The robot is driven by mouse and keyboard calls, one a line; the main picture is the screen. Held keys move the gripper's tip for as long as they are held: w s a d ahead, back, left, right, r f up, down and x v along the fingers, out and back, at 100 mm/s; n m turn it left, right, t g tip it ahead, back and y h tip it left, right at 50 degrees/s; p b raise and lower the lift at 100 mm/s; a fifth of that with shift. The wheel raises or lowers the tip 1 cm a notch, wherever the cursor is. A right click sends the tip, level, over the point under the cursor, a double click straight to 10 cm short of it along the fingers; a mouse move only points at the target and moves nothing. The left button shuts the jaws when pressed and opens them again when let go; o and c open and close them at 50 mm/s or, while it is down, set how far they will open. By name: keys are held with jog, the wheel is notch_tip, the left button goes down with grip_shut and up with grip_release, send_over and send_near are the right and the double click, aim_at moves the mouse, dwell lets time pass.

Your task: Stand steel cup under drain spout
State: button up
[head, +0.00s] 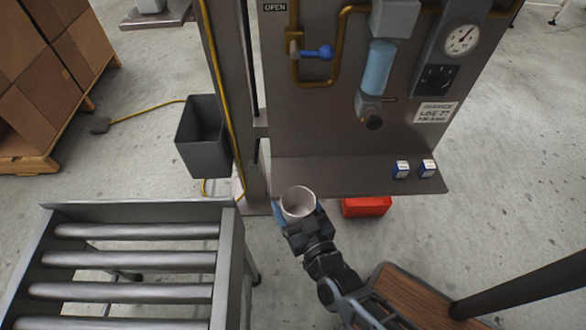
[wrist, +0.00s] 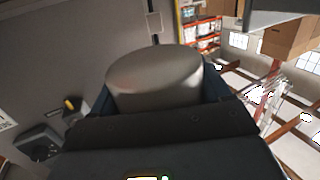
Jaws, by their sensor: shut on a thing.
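The steel cup (head: 298,204) is in my gripper (head: 299,212), upright with its open mouth facing up in the head view. In the wrist view the cup (wrist: 157,80) sits between the two dark fingers (wrist: 160,97). My gripper is shut on it. The cup is in front of the shelf's left front part and appears clear of it. The drain spout (head: 374,122) is a dark round outlet below the blue cylinder on the grey panel, up and to the right of the cup. The bare shelf (head: 330,172) runs below the spout.
Two small blue-and-white boxes (head: 401,169) stand at the shelf's right end. A grey bin (head: 204,137) hangs left of the panel's post. A roller conveyor (head: 135,260) fills the lower left. A red box (head: 366,207) lies below the shelf. The shelf's middle is clear.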

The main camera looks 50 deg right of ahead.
jog(key=b, duration=0.3)
send_over(292, 172)
jog(key=f, duration=0.2)
jog(key=shift+s+a+f+b, duration=0.1)
jog(key=shift+a+f+b, duration=0.1)
jog(key=shift+f+b, duration=0.15)
jog(key=shift+d+f+b, duration=0.2)
jog(key=shift+f+b, duration=0.7)
jog(key=shift+f, duration=1.05)
jog(key=shift+f, duration=0.2)
jog(key=o, duration=1.1)
jog(key=shift+c, duration=0.2)
jog(key=shift+f+b, duration=0.1)
jog(key=shift+b, duration=0.25)
